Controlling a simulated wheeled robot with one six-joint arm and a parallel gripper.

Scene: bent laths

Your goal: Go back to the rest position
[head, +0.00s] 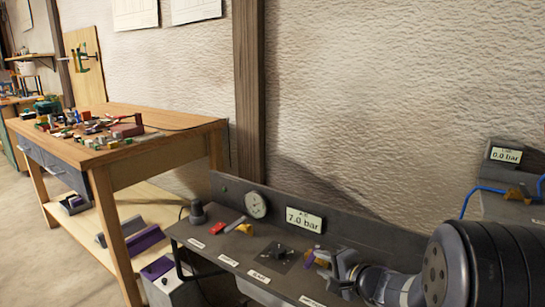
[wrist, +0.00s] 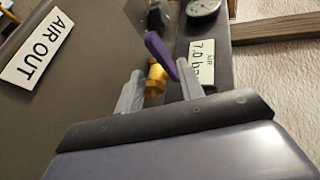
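My gripper (head: 332,268) is over the right part of the dark grey air panel (head: 229,240) in the head view. In the wrist view its two fingers (wrist: 160,67) stand apart. A purple lever (wrist: 158,50) on a brass valve (wrist: 157,76) shows in the gap between them. The lever's near end looks close to the right finger; I cannot tell whether they touch. In the head view the gripper partly hides this valve, and a bit of purple lever (head: 309,260) shows beside the fingers.
The panel carries a round gauge (head: 256,204), a 7.0 bar display (head: 304,219), a red part (head: 217,228) and a dark knob (head: 197,212). An AIR OUT label (wrist: 36,50) is near the gripper. A cluttered wooden workbench (head: 150,150) stands left. A 0.0 bar unit (head: 506,155) is at right.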

